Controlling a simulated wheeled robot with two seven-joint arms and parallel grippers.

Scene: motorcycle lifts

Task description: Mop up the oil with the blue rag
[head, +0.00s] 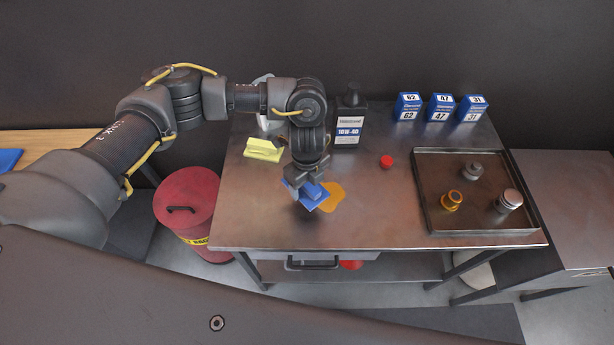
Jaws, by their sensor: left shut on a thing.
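The blue rag (312,196) is a folded blue piece in the jaws of my left gripper (305,181). The gripper points down and is shut on it. The oil (333,197) is an amber puddle on the metal workbench (375,208), near its front middle. The rag is at the puddle's left side and covers part of it in this view. I cannot tell whether the rag touches the bench. My right gripper does not show.
A black oil bottle (349,120) stands behind the puddle, and a yellow block (264,149) lies behind left. A red cap (386,162) is at right. A tray (428,205) holds metal parts. Blue boxes (440,108) stand at the back. A red bin (186,212) stands left of the bench.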

